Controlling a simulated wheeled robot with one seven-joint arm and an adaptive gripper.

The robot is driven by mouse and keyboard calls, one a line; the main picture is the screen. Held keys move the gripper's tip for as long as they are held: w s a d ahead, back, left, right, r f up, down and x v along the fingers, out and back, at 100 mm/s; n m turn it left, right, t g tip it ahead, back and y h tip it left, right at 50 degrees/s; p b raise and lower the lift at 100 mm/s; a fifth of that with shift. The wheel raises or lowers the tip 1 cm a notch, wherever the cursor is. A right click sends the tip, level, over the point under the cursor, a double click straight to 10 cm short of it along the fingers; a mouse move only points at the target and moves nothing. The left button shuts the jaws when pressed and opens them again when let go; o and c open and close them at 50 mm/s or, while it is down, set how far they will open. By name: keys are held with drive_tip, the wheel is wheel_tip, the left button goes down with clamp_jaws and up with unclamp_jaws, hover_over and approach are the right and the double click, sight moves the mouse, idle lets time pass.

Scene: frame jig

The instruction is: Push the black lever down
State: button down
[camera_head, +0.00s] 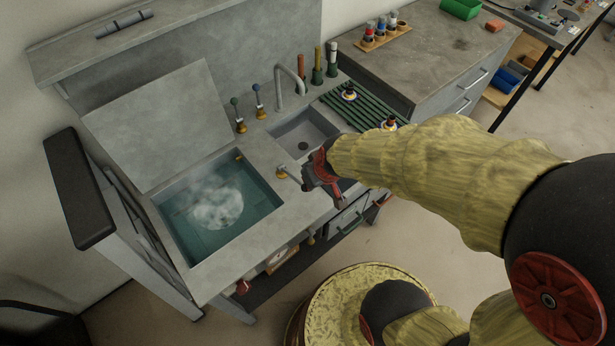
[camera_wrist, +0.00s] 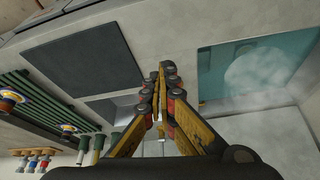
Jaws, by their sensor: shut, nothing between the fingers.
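I cannot tell whether the gripper touches the lever.
A basin of steaming water (camera_head: 215,205) lies left, its lid (camera_head: 155,125) raised behind. A green-knobbed lever (camera_head: 238,115), a blue-knobbed lever (camera_head: 258,102) and a tap (camera_head: 299,78) stand at the back. The small sink (camera_head: 300,135) and green rack (camera_head: 365,108) lie beyond my gripper.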

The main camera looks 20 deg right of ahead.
drive_tip(key=shift+s+f, duration=0.25)
drive_tip(key=shift+f, duration=0.25)
drive_tip(key=shift+s+d+f+b, duration=0.1)
drive_tip(key=shift+s+f+b, duration=0.05)
drive_tip(key=shift+b, duration=0.15)
wheel_tip(320, 180, up, 4)
drive_tip(key=w+p, duration=0.2)
drive_tip(key=p, duration=0.1)
drive_tip(key=s+d+r, duration=0.1)
drive_tip(key=s+d, duration=0.1)
drive_tip(key=s, duration=0.7)
drive_tip(key=shift+s+d+r+p, duration=0.15)
drive_tip(key=shift+d+p, duration=0.15)
drive_tip(key=shift+p, duration=0.1)
